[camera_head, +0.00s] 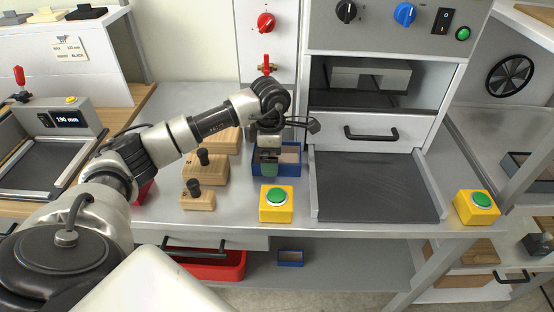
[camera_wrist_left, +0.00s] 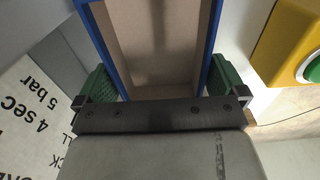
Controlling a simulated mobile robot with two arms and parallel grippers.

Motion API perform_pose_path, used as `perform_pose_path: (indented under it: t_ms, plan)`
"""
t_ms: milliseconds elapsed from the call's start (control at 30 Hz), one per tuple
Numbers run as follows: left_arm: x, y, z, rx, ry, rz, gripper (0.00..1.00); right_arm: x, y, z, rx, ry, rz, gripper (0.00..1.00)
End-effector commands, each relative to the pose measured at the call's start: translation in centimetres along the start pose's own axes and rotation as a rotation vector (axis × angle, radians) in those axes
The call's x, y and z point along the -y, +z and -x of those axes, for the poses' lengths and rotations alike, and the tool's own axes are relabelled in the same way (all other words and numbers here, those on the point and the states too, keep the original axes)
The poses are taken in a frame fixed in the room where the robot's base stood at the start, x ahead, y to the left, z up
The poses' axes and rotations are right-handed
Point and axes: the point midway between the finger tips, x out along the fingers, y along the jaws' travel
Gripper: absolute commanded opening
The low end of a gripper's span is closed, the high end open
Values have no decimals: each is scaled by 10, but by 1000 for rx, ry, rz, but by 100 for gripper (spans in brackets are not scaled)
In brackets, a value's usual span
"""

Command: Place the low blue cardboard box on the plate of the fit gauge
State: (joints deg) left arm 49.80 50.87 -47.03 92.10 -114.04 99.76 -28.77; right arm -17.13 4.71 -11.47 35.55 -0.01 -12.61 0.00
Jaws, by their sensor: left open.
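A blue cardboard box (camera_head: 290,172) with a brown inside stands open-topped on the grey bench, left of the press. My left gripper (camera_head: 267,165) is over its left part and hides some of it. In the left wrist view, the box (camera_wrist_left: 212,28) lies between the two green fingers of the open left gripper (camera_wrist_left: 158,88), one finger outside each blue wall. I cannot tell whether the fingers touch the walls. The fit gauge (camera_head: 68,117), with a display reading 190 mm, is at the far left; its dark plate (camera_head: 45,165) looks empty. My right gripper is not in view.
Wooden blocks with black knobs (camera_head: 198,200) stand left of the box. Yellow green-button units (camera_head: 276,205) and (camera_head: 477,208) flank the press's dark bed (camera_head: 375,185). A smaller blue box (camera_head: 290,258) and a red bin (camera_head: 215,265) are below.

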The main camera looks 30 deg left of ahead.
Motion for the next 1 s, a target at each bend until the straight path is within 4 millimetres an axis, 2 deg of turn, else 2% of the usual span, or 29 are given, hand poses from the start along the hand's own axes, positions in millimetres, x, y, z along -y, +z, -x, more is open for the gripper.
perform_pose_path:
  t_ms: [33, 200, 300, 667, 867, 1000]
  plan:
    - [0, 0, 0, 0, 0, 0, 100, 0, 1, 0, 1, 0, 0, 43]
    - [0, 0, 0, 0, 0, 0, 74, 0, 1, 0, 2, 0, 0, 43]
    - [0, 0, 1, 0, 0, 0, 63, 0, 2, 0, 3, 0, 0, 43]
    - [3, 1, 8, 2, 4, -1, 62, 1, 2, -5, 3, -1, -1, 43]
    - [3, 0, 39, 3, 5, 0, 62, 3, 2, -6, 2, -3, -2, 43]
    - [3, 1, 70, 4, 6, 0, 62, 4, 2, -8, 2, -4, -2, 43]
